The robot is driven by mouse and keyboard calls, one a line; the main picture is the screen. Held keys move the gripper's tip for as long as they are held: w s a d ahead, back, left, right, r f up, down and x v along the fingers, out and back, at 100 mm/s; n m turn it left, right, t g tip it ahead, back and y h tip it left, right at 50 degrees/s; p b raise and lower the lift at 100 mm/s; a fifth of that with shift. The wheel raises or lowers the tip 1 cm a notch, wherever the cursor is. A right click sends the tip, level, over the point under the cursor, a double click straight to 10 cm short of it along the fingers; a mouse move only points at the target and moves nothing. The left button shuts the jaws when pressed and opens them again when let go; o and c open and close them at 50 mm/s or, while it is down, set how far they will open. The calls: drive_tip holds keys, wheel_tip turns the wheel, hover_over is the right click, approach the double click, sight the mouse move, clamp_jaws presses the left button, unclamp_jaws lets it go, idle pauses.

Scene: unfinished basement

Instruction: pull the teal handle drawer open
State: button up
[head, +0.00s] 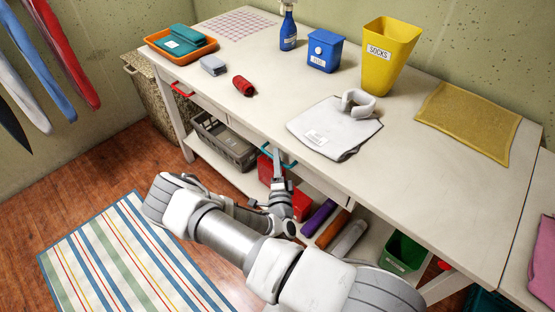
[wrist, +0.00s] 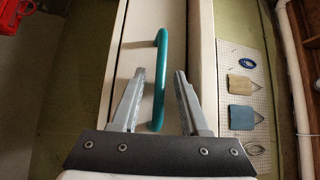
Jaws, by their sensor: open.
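The teal handle (head: 291,165) is on the front of a drawer under the white table's top edge, partly hidden by my gripper in the head view. In the wrist view the teal handle (wrist: 161,60) runs upright across the pale drawer front (wrist: 128,58). My gripper (head: 278,164) is at the handle with its fingers pointing at the drawer. In the wrist view my gripper (wrist: 159,76) is open, one finger on each side of the bar, with visible gaps. The drawer looks flush with the table front.
A red handle (head: 182,90) marks another drawer to the left. The table (head: 235,125) carries a white cloth (head: 330,135), a yellow socks bin (head: 388,58) and a blue box (head: 324,50). A grey basket (head: 222,142) and a green bin (head: 402,253) stand on the lower shelf.

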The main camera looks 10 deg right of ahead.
clamp_jaws()
idle(1.3)
